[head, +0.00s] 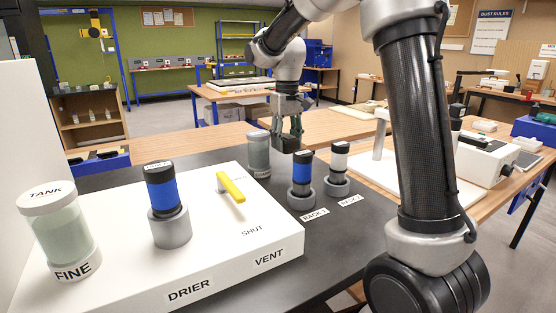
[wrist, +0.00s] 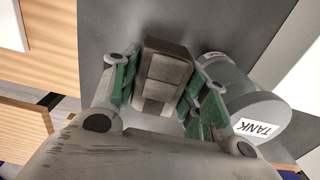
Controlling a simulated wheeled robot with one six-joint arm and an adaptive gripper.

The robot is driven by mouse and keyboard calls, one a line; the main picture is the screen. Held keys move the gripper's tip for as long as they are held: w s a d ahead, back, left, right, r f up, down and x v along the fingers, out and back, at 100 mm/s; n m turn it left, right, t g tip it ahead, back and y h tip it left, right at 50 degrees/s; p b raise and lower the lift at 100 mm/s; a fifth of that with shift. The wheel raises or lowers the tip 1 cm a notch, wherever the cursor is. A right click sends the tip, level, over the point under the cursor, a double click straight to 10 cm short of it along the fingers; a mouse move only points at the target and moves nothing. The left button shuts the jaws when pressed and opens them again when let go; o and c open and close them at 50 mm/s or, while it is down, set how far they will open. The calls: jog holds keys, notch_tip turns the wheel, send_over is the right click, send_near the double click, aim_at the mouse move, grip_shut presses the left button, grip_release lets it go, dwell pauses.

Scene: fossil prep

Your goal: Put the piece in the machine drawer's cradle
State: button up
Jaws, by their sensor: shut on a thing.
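My gripper (head: 287,130) is above the dark bench, behind the white drier box. Its green-padded fingers, also in the wrist view (wrist: 165,88), are shut on a dark grey-brown blocky piece (wrist: 168,62). In the head view the piece (head: 285,144) hangs below the fingertips, near a tank, apparently off the bench. I cannot make out a machine drawer or a cradle in either view.
The greenish tank (head: 258,155) stands close to my gripper; its TANK label (wrist: 257,128) shows in the wrist view. Two labelled canisters (head: 302,180) (head: 338,168) stand right of it. The drier box (head: 275,252) has a yellow handle (head: 231,187). A white machine (head: 485,160) stands at right.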

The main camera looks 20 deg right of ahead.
aim_at(286, 167)
jog(key=shift+f, duration=2.8)
jog(key=o, duration=1.2)
jog(key=shift+f, duration=0.1)
jog(key=shift+o, duration=0.2)
